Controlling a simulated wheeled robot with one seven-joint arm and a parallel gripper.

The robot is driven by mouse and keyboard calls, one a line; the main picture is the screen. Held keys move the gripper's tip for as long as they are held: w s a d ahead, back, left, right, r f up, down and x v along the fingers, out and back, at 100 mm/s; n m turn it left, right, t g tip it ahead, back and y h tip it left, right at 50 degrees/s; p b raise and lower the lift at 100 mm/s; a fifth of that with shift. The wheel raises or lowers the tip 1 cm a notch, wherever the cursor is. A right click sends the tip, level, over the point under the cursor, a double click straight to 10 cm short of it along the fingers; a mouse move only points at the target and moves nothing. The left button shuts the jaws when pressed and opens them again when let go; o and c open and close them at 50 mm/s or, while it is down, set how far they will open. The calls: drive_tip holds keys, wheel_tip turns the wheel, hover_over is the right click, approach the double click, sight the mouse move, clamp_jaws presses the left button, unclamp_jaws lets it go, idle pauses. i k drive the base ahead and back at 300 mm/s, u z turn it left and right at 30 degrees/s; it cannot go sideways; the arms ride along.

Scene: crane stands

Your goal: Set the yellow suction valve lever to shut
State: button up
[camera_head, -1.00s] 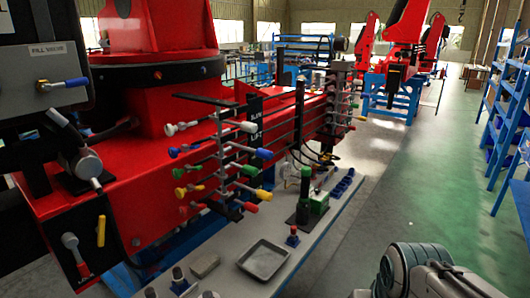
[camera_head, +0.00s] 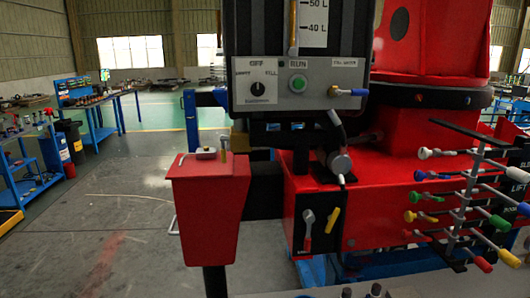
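A yellow lever (camera_head: 332,220) stands on a small black panel (camera_head: 320,243) on the front of the red crane body. It is near upright, its top leaning slightly right. A grey lever with a red grip (camera_head: 308,232) is beside it on the left. The lettering on this panel is too small to read, so I cannot confirm which is the suction valve.
Above is a grey control box (camera_head: 298,85) with a dial, a green button and a blue-handled fill valve (camera_head: 346,92). A red pedestal (camera_head: 208,205) stands left of the panel. Several coloured levers (camera_head: 465,205) jut out at right. Floor at left (camera_head: 110,215) is open.

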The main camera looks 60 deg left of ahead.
sight(223, 138)
drive_tip(key=k, duration=0.65)
drive_tip(key=u, duration=2.15)
drive_tip(key=i, duration=1)
drive_tip(key=z, duration=0.15)
drive_tip(key=k, duration=0.5)
drive_tip(key=u, duration=1.15)
drive_tip(key=i, duration=1.15)
drive_tip(key=z, duration=0.45)
